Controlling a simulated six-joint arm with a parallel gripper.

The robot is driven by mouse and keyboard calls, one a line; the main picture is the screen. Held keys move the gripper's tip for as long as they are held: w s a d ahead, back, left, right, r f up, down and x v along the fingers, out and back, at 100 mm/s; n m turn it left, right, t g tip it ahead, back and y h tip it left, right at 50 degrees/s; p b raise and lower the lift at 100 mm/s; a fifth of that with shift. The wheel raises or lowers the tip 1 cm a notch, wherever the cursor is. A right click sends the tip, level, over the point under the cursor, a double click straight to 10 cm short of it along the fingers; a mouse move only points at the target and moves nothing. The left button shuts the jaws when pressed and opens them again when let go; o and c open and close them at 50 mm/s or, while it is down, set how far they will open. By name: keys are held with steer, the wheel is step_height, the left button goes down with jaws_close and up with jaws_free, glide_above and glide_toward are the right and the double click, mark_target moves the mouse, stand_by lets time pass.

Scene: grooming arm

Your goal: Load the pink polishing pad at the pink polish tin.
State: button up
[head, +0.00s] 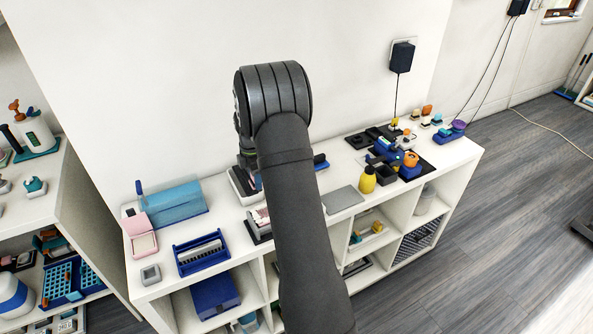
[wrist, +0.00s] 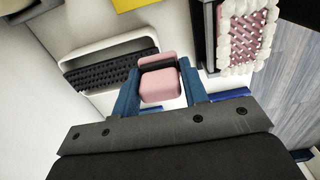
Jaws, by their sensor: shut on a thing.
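In the wrist view my gripper (wrist: 159,82) has its two blue fingers shut on a small pink block with a dark band across it, which looks like the pink polishing pad (wrist: 160,90). Its underside is hidden. In the head view my arm hides the gripper and the pad. A pink open case (head: 140,243) with a raised lid stands at the left end of the white shelf top; it may be the pink polish tin, but I cannot be sure. I cannot make out the tin in the wrist view.
In the wrist view a pale tray with a black bristled strip (wrist: 108,70) lies left of the pad. A pink woven piece with a fluffy white border (wrist: 246,38) is at right.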

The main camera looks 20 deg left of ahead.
mark_target(144, 243)
steer(key=s+a+f+n, duration=0.1)
steer(key=s+a+n, duration=0.2)
steer(key=s+a, duration=0.1)
steer(key=s+a+n, duration=0.3)
steer(key=s+a, duration=0.1)
steer(key=s, duration=0.1)
steer(key=s+a+f+n, duration=0.1)
steer(key=s+a+n, duration=0.1)
steer(key=s+a, duration=0.3)
steer(key=shift+s+f+n, duration=0.15)
steer(key=shift+f+n, duration=0.2)
steer(key=shift+n, duration=0.05)
steer(key=s+a+n, duration=0.3)
steer(key=s+a, duration=0.1)
steer(key=s+a+n, duration=0.3)
steer(key=s+a, duration=0.1)
steer(key=s, duration=0.1)
steer(key=s+a+n, duration=0.3)
steer(key=s+a, duration=0.1)
steer(key=a, duration=0.1)
steer(key=shift+s+n, duration=0.3)
steer(key=shift+s+a+f, duration=0.1)
steer(key=shift+f, duration=1.35)
steer(key=shift+f, duration=0.5)
steer(key=shift+f, duration=0.1)
step_height(144, 243, up, 7)
